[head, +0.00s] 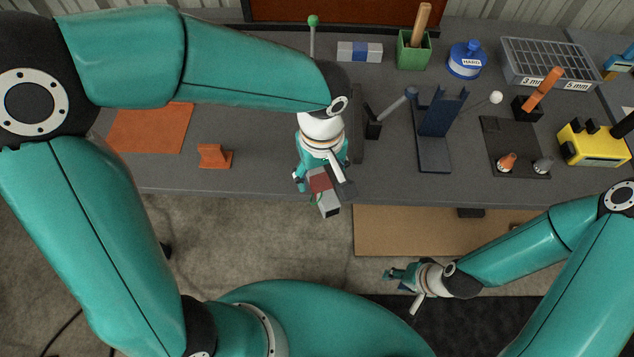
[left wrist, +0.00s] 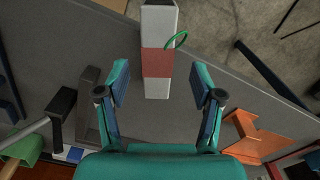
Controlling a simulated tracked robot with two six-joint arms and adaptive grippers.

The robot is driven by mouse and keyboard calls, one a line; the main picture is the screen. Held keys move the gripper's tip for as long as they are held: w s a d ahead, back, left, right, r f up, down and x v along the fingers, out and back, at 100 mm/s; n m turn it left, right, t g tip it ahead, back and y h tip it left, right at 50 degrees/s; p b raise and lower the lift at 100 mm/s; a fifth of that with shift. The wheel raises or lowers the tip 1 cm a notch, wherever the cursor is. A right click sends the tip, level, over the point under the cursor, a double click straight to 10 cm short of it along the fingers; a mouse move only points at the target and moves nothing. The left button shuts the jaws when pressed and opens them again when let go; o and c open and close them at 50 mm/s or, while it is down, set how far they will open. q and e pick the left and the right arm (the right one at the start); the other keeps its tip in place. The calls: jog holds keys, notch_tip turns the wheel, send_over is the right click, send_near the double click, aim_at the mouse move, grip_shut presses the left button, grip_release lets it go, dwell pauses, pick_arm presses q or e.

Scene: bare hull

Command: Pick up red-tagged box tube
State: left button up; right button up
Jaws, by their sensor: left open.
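The red-tagged box tube (head: 328,204) is a light grey square tube with a red band, at the front edge of the grey bench. In the left wrist view the tube (left wrist: 158,85) points away from me, its near end between the fingertips, with a gap on each side. A thin green loop (left wrist: 175,40) hangs at the red band. My left gripper (head: 322,176) is open above the tube; its fingers (left wrist: 161,82) show apart in the left wrist view. My right gripper (head: 392,274) is low in front of the bench, away from the tube, its fingers too small to judge.
An orange block (head: 213,156) and orange mat (head: 151,128) lie left on the bench (head: 260,175). A dark blue stand (head: 434,130), green bin (head: 413,50), blue HARD pot (head: 466,60) and yellow box (head: 592,146) stand to the right. A green-tipped rod (head: 313,35) rises behind my left wrist.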

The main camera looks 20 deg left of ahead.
aim_at(322, 183)
pick_arm(q)
notch_tip(322, 183, down, 4)
jog(key=shift+w+f+p, duration=0.1)
jog(key=shift+f+p, duration=0.1)
jog(key=shift+p, duration=0.1)
jog(key=shift+c, duration=0.2)
grip_shut()
jog(key=shift+r, duration=0.25)
